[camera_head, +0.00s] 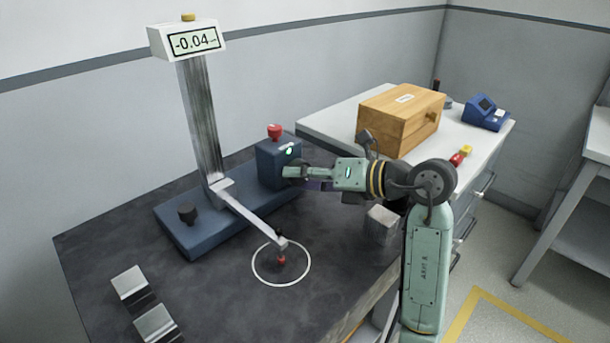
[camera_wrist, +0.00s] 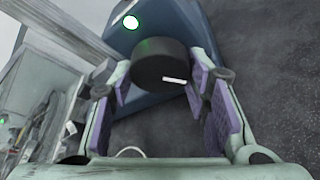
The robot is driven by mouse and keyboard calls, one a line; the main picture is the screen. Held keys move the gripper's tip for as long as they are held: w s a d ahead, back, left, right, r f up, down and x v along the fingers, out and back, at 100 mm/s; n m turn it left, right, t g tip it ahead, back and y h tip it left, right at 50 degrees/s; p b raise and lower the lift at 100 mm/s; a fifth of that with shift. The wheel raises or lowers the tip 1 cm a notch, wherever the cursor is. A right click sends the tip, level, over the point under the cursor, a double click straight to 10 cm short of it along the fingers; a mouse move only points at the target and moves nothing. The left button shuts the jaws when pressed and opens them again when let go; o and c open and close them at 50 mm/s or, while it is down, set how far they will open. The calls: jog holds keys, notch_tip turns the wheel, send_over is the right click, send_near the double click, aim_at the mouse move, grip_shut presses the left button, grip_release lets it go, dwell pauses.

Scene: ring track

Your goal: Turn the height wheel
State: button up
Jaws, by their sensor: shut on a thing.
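The height gauge stands on the dark table, with a blue base (camera_head: 205,225), a tall metal column (camera_head: 200,120) and a display (camera_head: 195,41) reading about -0.04. A blue housing (camera_head: 272,165) with a red knob (camera_head: 274,131) on top and a lit green lamp (camera_head: 289,151) rises from the base. The height wheel (camera_wrist: 160,64) is a dark round knob with a white mark, on the housing's face in the wrist view. My gripper (camera_head: 291,173) reaches it from the right. Its purple-padded fingers lie on both sides of the wheel, shut on it. In the head view the wheel is mostly hidden.
The gauge's arm ends in a red-tipped probe (camera_head: 282,259) inside a white circle (camera_head: 256,272). A metal block (camera_head: 382,226) stands near my arm, and metal blocks (camera_head: 130,284) lie front left. A wooden box (camera_head: 398,117) and a blue device (camera_head: 484,112) stand on the white bench.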

jog(key=o, duration=1.2)
jog(key=shift+c, duration=0.2)
jog(key=shift+d, duration=0.1)
jog(key=v, duration=1.2)
